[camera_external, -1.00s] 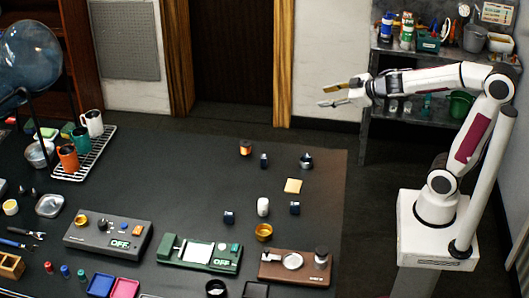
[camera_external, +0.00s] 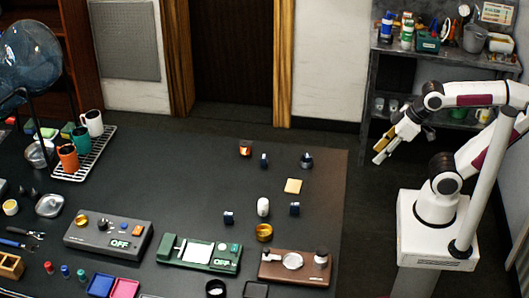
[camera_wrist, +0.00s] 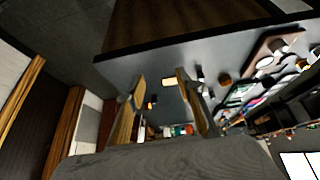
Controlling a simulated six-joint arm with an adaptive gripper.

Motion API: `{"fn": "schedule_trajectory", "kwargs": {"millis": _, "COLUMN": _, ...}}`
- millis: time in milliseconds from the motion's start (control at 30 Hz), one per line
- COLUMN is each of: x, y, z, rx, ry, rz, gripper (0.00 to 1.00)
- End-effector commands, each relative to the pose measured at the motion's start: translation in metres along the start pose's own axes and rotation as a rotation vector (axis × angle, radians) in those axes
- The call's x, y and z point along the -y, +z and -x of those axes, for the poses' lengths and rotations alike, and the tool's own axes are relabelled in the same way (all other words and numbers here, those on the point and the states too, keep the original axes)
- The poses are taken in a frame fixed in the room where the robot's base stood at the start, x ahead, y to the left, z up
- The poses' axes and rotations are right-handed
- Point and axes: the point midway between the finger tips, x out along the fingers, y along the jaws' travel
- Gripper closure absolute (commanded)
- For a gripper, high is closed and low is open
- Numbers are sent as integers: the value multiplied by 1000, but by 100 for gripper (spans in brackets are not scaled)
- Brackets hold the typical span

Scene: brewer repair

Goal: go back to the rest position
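My gripper (camera_external: 380,151) hangs beyond the right edge of the dark table (camera_external: 325,190), angled down and left, in the external view. In the wrist view my gripper (camera_wrist: 160,88) has its two fingers spread with a clear gap between them. No object is held. The tabletop shows beyond the fingertips, apart from them.
A brown device (camera_external: 295,267), a green device (camera_external: 199,253) and a grey device (camera_external: 108,236) stand along the table's front. Small parts and a yellow pad (camera_external: 293,186) lie near its right side. A shelf (camera_external: 445,63) with bottles and bins stands behind my arm.

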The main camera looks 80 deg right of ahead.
Motion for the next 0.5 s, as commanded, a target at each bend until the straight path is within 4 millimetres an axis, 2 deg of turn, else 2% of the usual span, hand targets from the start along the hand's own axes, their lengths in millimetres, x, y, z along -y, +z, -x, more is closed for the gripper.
{"fn": "schedule_trajectory", "kwargs": {"millis": 133, "x": 11, "y": 10, "z": 3, "rx": 21, "ry": -36, "rz": 10, "gripper": 64}}
{"fn": "schedule_trajectory", "kwargs": {"millis": 500, "x": 11, "y": 10, "z": 3, "rx": 22, "ry": -38, "rz": 10, "gripper": 64}}
